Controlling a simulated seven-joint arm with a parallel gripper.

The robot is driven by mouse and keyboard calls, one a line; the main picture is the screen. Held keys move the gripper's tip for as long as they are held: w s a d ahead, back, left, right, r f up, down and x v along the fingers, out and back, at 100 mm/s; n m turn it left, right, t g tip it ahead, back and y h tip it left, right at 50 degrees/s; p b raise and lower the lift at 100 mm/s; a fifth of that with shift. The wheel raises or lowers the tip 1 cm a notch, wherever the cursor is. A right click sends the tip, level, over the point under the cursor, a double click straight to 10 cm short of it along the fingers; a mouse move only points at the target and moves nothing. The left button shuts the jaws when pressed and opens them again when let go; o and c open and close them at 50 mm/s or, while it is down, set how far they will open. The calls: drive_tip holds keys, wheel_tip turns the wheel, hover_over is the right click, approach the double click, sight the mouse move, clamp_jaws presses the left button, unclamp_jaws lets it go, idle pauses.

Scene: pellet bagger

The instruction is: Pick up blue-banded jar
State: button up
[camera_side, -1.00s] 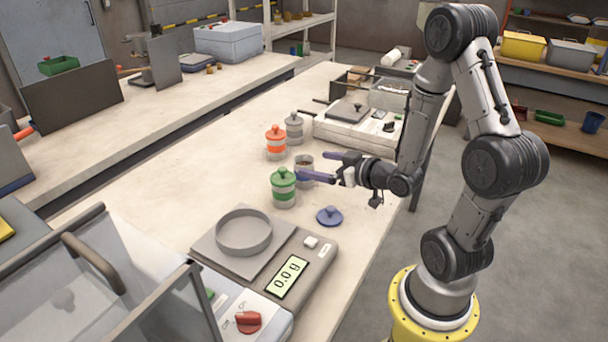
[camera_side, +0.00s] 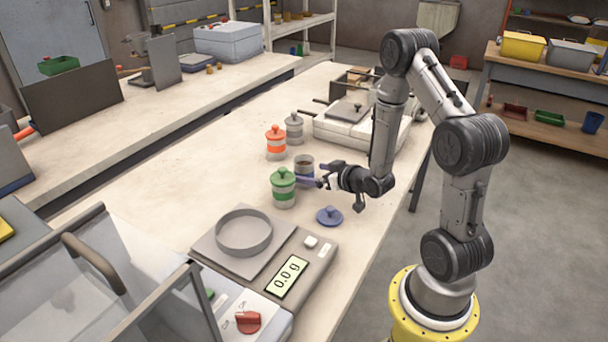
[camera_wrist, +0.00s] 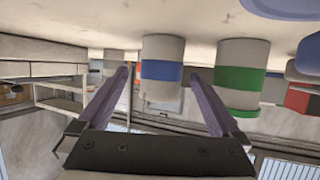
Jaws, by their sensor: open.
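The blue-banded jar (camera_side: 304,162) stands upright and lidless on the table, with brownish contents at its mouth. In the wrist view, which is upside down, its blue band (camera_wrist: 161,71) shows between my two fingers. My gripper (camera_side: 316,178) is open at the jar's near right side; the wrist view also shows its spread fingers (camera_wrist: 158,80). I cannot tell whether a finger touches the jar. The blue lid (camera_side: 329,215) lies on the table, nearer the camera.
The green-banded jar (camera_side: 284,188) stands close to my fingers, also seen in the wrist view (camera_wrist: 240,75). The orange jar (camera_side: 275,143) and grey jar (camera_side: 294,127) stand behind. A scale (camera_side: 288,277) is in front. The table's left part is clear.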

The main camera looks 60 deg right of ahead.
sight(311, 173)
drive_tip(key=shift+x, duration=2.4)
drive_tip(key=shift+a, duration=0.15)
drive_tip(key=shift+c, duration=0.3)
clamp_jaws()
drive_tip(key=shift+r, duration=0.1)
